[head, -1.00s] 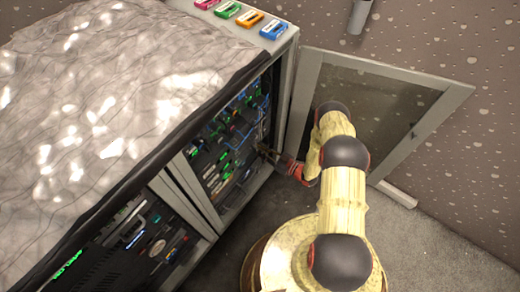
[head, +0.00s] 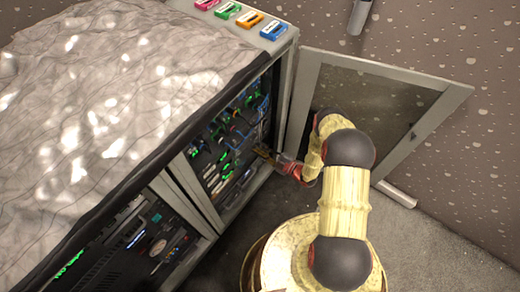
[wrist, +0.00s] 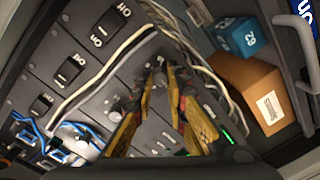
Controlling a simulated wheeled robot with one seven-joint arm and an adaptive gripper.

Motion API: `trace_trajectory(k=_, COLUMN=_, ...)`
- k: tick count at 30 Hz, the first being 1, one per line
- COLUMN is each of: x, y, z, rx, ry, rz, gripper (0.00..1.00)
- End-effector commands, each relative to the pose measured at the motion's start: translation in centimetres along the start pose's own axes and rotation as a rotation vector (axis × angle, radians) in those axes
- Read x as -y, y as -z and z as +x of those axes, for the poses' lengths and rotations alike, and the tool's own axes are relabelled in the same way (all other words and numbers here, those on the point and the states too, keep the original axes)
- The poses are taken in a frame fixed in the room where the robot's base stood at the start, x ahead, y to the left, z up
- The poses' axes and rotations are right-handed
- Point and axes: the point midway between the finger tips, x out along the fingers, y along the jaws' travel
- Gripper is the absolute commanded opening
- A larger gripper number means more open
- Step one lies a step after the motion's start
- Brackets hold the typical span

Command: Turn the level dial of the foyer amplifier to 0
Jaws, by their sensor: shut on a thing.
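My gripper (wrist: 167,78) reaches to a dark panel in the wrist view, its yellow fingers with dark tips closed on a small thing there. That thing is taken to be the level dial; the fingertips mostly hide it, and its pointer and scale cannot be read. In the head view my gripper (head: 264,154) is at the right part of the open rack (head: 203,198). Which unit is the foyer amplifier cannot be told from any readable label.
Rocker switches (wrist: 71,69) and pale cables (wrist: 108,62) lie beside the fingers. A blue box (wrist: 240,38) and an orange-brown box (wrist: 247,90) stand to the right. The rack's glazed door (head: 375,110) is swung open. A crumpled sheet (head: 110,90) covers the top.

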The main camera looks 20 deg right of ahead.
Motion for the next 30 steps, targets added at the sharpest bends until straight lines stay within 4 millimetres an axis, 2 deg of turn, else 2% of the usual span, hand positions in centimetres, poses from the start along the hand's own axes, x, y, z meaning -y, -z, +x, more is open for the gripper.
trace_trajectory(k=15, x=0.20, y=0.07, z=-0.02, rx=0.025, ry=-0.006, rz=-0.457, gripper=0.00)
trace_trajectory(k=22, x=0.22, y=0.09, z=-0.03, rx=0.032, ry=-0.008, rz=-0.592, gripper=0.00)
trace_trajectory(k=30, x=0.28, y=0.08, z=-0.05, rx=0.038, ry=-0.009, rz=-0.668, gripper=0.00)
